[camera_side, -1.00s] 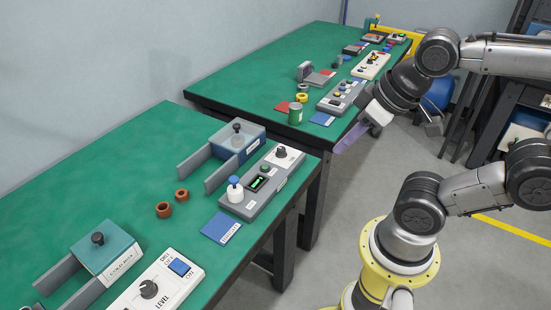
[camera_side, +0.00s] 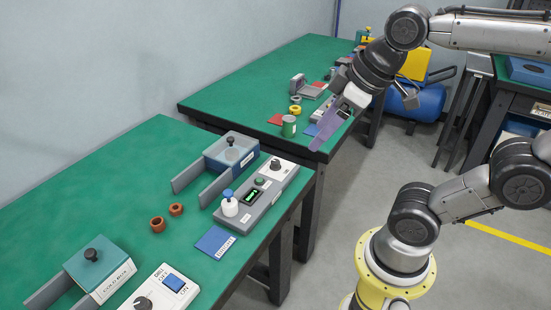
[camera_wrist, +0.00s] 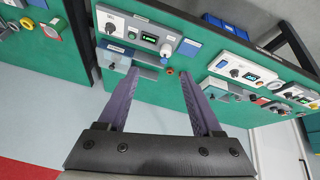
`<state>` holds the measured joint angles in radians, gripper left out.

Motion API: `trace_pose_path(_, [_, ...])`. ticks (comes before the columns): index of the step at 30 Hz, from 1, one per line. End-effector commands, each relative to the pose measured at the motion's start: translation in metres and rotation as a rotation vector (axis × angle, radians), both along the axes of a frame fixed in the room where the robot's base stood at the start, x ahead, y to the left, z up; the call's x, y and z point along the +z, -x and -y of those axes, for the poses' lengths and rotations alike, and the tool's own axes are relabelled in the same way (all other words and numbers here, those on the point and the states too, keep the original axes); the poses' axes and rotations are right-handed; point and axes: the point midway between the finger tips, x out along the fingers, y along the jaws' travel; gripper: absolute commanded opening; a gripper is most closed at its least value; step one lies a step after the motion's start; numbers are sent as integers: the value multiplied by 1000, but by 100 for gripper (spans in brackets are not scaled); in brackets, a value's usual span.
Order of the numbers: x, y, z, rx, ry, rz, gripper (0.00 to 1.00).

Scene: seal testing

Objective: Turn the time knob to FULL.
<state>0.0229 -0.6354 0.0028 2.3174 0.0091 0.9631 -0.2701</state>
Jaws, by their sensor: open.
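A long grey unit (camera_side: 256,201) stands near the right edge of the nearer green bench. On the white plate at its far end is a black knob (camera_side: 275,166); I cannot read its label or setting. The knob also shows at the upper left in the wrist view (camera_wrist: 110,27). A lit green display (camera_side: 251,197) and a white bottle with a blue cap (camera_side: 229,205) are farther along the unit. My gripper (camera_wrist: 158,71) is open and empty, its purple fingers apart. In the side view it hangs beyond and right of the knob, clear of it.
A grey-and-blue fixture with two rails (camera_side: 231,152) stands left of the unit. Two brown rings (camera_side: 157,224) and a blue card (camera_side: 215,241) lie nearby. The farther bench (camera_side: 240,100) holds more devices.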

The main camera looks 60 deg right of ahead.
Motion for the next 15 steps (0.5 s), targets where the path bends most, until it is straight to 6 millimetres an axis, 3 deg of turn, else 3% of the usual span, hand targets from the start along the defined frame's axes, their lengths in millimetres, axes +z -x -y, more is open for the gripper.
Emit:
trace_pose_path(8, [18, -81, 29, 72, 64, -114, 66])
trace_pose_path(15, [-8, -156, 78, 88, 69, -248, 66])
